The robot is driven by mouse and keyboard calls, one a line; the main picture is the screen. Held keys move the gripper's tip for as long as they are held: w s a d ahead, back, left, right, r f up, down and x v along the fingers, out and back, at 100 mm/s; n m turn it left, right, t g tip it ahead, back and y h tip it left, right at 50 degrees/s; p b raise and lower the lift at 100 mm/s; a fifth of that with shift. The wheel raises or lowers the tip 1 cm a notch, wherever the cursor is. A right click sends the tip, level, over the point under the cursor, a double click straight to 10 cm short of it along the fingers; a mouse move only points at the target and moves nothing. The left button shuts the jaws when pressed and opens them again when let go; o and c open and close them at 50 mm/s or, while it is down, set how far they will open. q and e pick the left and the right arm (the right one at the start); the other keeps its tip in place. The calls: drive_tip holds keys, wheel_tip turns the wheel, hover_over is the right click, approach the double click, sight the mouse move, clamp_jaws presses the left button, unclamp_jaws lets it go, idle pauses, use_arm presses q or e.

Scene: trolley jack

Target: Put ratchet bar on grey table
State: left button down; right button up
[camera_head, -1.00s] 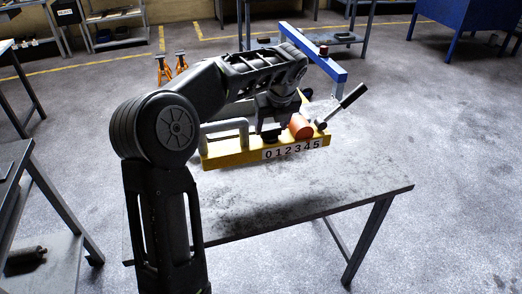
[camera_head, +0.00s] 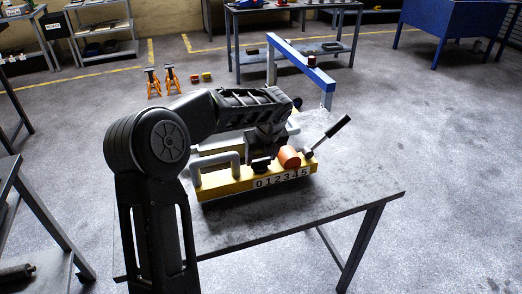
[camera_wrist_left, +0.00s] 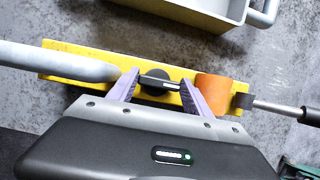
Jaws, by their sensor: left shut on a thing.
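The ratchet bar, a long yellow piece (camera_head: 225,184) marked 012345, has a grey loop handle, an orange cylinder and a rod with a black grip. My left gripper (camera_head: 262,163) is over its middle. In the left wrist view the purple fingers (camera_wrist_left: 160,90) are shut about a black knob-like part on the yellow bar (camera_wrist_left: 75,66). The bar is over the grey table (camera_head: 345,203); I cannot tell whether its underside touches the top. My arm hides part of the area behind. My right gripper is not in view.
A blue beam (camera_head: 300,62) on a support stands behind the table. Orange stands (camera_head: 153,83) are on the floor at the back. A grey tray-like container (camera_wrist_left: 185,14) shows beyond the bar in the left wrist view. The table's front right is clear.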

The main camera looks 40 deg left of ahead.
use_arm(q)
wheel_tip(320, 180, down, 2)
drive_tip(key=shift+w+f, duration=0.1)
drive_tip(key=shift+c, duration=2.2)
unclamp_jaws()
drive_tip(key=shift+f, duration=0.1)
drive_tip(key=v, duration=1.2)
